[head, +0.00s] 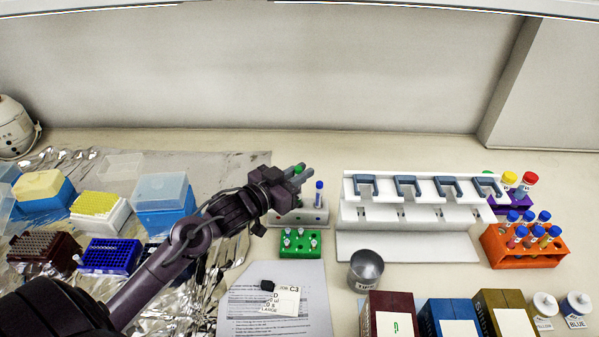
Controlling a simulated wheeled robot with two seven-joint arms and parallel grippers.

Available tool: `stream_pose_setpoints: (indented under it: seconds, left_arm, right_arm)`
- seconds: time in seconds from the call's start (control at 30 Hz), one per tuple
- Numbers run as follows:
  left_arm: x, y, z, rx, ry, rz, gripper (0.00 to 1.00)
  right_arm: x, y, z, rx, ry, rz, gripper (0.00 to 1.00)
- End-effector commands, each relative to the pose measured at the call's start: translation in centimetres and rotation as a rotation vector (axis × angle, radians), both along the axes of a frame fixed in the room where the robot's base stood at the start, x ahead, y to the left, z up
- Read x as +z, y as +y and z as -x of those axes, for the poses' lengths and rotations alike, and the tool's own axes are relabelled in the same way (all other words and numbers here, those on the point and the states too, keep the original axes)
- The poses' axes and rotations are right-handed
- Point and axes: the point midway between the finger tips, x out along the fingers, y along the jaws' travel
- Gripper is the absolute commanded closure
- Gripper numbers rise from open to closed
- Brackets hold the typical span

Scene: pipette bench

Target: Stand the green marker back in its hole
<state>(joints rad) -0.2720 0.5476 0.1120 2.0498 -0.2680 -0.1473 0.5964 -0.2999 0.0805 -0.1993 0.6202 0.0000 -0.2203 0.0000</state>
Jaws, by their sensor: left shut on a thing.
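The green marker (299,170) shows as a small green end between the fingers of my left gripper (301,169). My left gripper is shut on it, above and just behind the left part of the white marker stand (312,216). The gripper and wrist hide most of the marker and the stand's left part, so I cannot tell whether the marker touches the stand. A blue-capped marker (319,191) stands upright at the stand's right. My right gripper is not in view.
A green rack (300,252) with small tubes stands just in front of the stand. A white pipette holder (410,212) is to the right, and a metal cup (366,268) is front right. Tip boxes (163,200) stand on foil at the left.

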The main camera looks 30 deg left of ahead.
Motion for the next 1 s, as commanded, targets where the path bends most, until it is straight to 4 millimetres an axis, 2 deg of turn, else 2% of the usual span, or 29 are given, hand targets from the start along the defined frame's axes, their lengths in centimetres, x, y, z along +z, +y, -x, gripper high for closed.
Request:
stream_pose_setpoints:
  seconds: [0.57,0.87,0.9,1.0]
  left_arm:
    - [-2.3,0.0,0.0,0.0,0.001,0.001,1.0]
    - [-2.4,0.0,0.0,0.0,0.0,0.0,1.0]
    - [-2.4,0.0,0.0,0.0,0.0,0.0,0.82]
    - [-2.4,0.0,0.0,0.0,0.0,0.0,0.69]
  right_arm:
    - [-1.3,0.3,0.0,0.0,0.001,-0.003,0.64]
    - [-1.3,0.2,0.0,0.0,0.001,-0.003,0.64]
    - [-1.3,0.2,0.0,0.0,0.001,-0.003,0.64]
    - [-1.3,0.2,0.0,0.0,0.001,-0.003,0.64]
